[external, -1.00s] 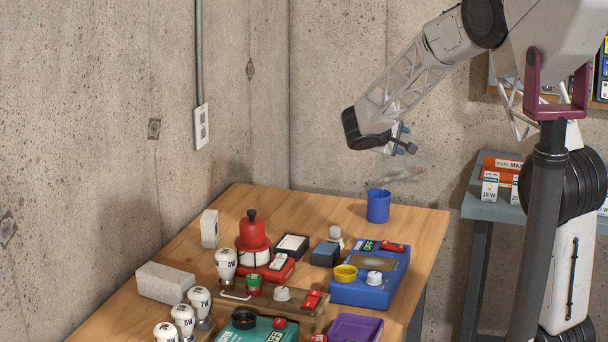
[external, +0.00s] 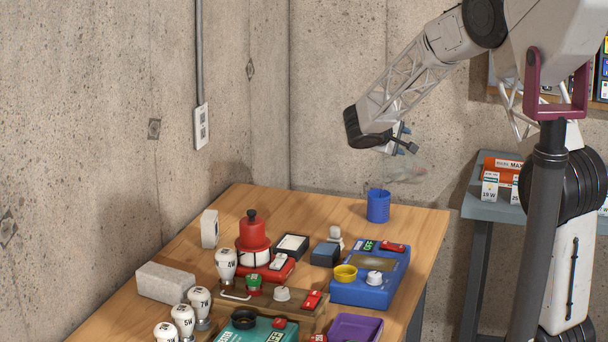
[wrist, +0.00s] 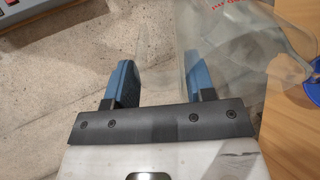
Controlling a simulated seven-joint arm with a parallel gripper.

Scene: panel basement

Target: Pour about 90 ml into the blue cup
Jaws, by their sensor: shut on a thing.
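The blue cup (external: 378,206) stands upright on the wooden table, near its far right corner. A blue rounded edge (wrist: 306,88), which looks like the cup, shows at the right of the wrist view. My gripper (external: 408,140) is above the cup and a little to its right. Its blue fingers (wrist: 160,82) are shut on a clear transparent vessel (wrist: 235,50) with red print. The vessel also shows faintly in the external view (external: 408,174), tilted, below the gripper and above the cup. I cannot make out any liquid in the vessel or the inside of the cup.
Bare wood (external: 310,205) lies left of the cup.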

